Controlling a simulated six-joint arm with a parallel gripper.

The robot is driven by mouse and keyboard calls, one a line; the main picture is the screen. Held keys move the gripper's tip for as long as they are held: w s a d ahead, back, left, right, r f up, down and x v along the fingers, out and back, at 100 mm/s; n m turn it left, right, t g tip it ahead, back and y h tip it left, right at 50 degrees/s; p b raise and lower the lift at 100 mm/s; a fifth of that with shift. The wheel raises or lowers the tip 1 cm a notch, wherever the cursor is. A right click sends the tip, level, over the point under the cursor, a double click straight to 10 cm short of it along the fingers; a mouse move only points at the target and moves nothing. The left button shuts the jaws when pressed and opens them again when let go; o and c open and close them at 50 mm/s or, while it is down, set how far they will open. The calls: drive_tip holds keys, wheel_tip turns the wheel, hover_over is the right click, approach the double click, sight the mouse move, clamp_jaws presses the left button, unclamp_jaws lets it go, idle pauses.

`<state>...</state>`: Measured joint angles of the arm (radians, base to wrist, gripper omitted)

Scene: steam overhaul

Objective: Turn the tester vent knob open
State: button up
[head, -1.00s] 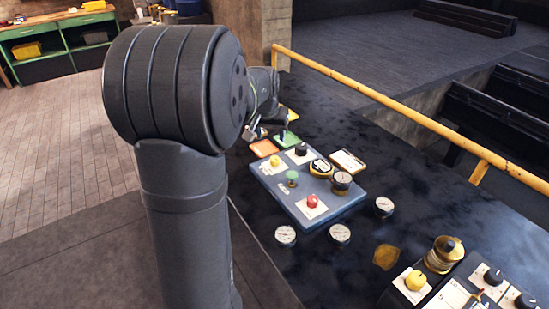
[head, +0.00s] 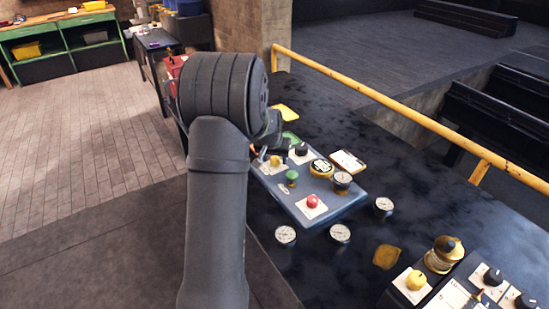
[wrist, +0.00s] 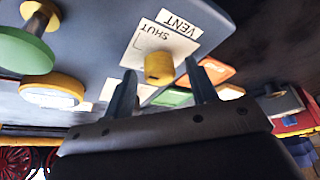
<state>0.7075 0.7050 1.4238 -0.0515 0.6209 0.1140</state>
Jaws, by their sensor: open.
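The yellow vent knob (wrist: 158,68) sits on a white plate marked VENT and SHUT on the blue tester panel (wrist: 90,45). In the head view the vent knob (head: 275,161) is near the left edge of the tester panel (head: 330,214), just right of my arm. My gripper (wrist: 160,72) is open, one finger on each side of the knob in the wrist view. I cannot tell whether the fingers touch it. In the head view my gripper is mostly hidden behind my arm.
The panel also carries a green knob (head: 291,177), a red knob (head: 312,201), a black knob (head: 301,149) and gauges. Loose gauges (head: 340,233) lie in front of it. A yellow rail (head: 400,118) runs along the bench's far side.

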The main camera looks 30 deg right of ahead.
drive_tip(key=c, duration=1)
drive_tip(key=shift+o, duration=0.2)
drive_tip(key=shift+n, duration=0.3)
drive_tip(key=n, duration=0.2)
drive_tip(key=n+t+y, duration=0.1)
drive_tip(key=n, duration=0.1)
drive_tip(key=shift+s+d+y, duration=0.1)
drive_tip(key=shift+y, duration=0.2)
drive_tip(key=n+y, duration=0.1)
drive_tip(key=n, duration=0.3)
drive_tip(key=shift+d+n+y, duration=0.15)
drive_tip(key=shift+n+y, duration=0.25)
drive_tip(key=n, duration=0.2)
drive_tip(key=n+y, duration=0.1)
drive_tip(key=n, duration=0.1)
drive_tip(key=shift+d+n+y, duration=0.1)
drive_tip(key=shift+n+y, duration=0.2)
drive_tip(key=shift+n+g+y, duration=0.5)
drive_tip(key=shift+n+y, duration=0.1)
drive_tip(key=shift+n, duration=1.3)
drive_tip(key=shift+d, duration=0.1)
